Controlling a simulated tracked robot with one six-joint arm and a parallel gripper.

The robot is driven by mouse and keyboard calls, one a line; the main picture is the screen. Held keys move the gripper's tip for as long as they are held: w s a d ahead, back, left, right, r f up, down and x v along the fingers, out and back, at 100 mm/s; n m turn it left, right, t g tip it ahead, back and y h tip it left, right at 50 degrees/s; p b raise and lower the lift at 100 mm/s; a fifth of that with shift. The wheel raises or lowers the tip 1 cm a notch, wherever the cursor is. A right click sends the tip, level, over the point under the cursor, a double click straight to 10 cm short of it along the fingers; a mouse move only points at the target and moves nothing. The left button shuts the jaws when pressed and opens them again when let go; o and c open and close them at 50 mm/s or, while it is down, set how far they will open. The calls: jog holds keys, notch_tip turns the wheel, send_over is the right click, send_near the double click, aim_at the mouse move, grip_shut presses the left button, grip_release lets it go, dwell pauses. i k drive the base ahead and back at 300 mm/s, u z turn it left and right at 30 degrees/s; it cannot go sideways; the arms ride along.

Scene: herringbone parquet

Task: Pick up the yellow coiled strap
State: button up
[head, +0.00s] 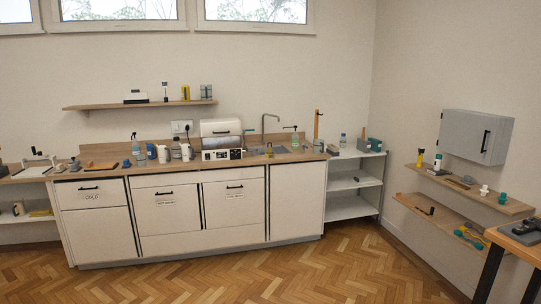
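I cannot make out a yellow coiled strap for certain. A small yellow and teal item (470,236) lies on the lower wooden wall shelf at the right; it is too small to tell what it is. A flat yellow thing (41,213) lies on the low white shelf at the far left, also unclear. My gripper is not in view.
White cabinets (168,208) with a cluttered worktop and sink run along the back wall. Two wooden wall shelves (470,190) hang at the right under a grey box (476,136). A table (520,240) stands at the right edge. The parquet floor (270,278) is clear.

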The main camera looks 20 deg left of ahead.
aim_at(269, 154)
jog(key=u, duration=0.3)
jog(key=i, duration=1.5)
jog(key=u, duration=0.45)
jog(key=i, duration=0.7)
jog(key=u, duration=0.5)
jog(key=i, duration=2.9)
jog(key=u, duration=0.1)
